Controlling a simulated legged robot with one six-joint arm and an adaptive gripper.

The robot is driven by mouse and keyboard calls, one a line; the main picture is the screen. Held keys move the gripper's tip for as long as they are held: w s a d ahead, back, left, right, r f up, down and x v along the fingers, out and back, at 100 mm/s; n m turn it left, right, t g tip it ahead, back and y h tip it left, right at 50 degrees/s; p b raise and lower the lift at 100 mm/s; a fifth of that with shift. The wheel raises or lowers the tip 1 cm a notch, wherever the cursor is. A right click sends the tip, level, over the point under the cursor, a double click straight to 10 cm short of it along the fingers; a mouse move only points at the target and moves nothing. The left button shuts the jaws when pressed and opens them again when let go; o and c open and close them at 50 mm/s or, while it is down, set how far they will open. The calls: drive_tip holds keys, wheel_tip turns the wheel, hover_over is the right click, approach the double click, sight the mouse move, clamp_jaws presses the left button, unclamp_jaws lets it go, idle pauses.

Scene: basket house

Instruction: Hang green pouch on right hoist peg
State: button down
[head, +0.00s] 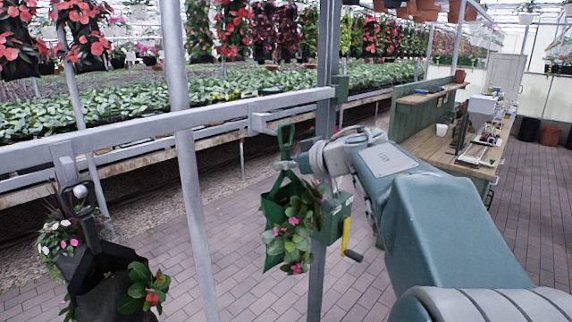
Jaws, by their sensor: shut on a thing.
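The green pouch (272,208) holds a plant with green leaves and pink flowers. It hangs upright below the end of my arm, with a green loop handle (287,137) at its top. My gripper (287,164) is shut on the pouch's handle, just under the loop; the fingers are small and partly hidden. The grey hoist bar (200,119) runs behind, with a bracket (262,123) near its right end, close to the loop. The right peg itself cannot be made out. Whether the loop is around it or in front of it, I cannot tell.
A black pouch (105,290) hangs by its handle on the left peg (81,191). A grey post (325,110) stands just behind my gripper, with a green winch box (335,218) and yellow crank (347,238). A wooden workbench (440,150) stands at right.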

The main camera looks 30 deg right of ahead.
drive_tip(key=shift+w+a+r, duration=0.1)
drive_tip(key=shift+w+r, duration=0.1)
idle(0.5)
drive_tip(key=shift+w, duration=0.15)
drive_tip(key=shift+w+a, duration=0.25)
drive_tip(key=shift+w, duration=0.4)
drive_tip(key=shift+w+a, duration=0.25)
drive_tip(key=shift+w, duration=0.35)
drive_tip(key=shift+w+a, duration=0.25)
drive_tip(key=shift+w, duration=0.45)
drive_tip(key=shift+w, duration=0.1)
drive_tip(key=shift+f, duration=0.4)
drive_tip(key=shift+f, duration=0.3)
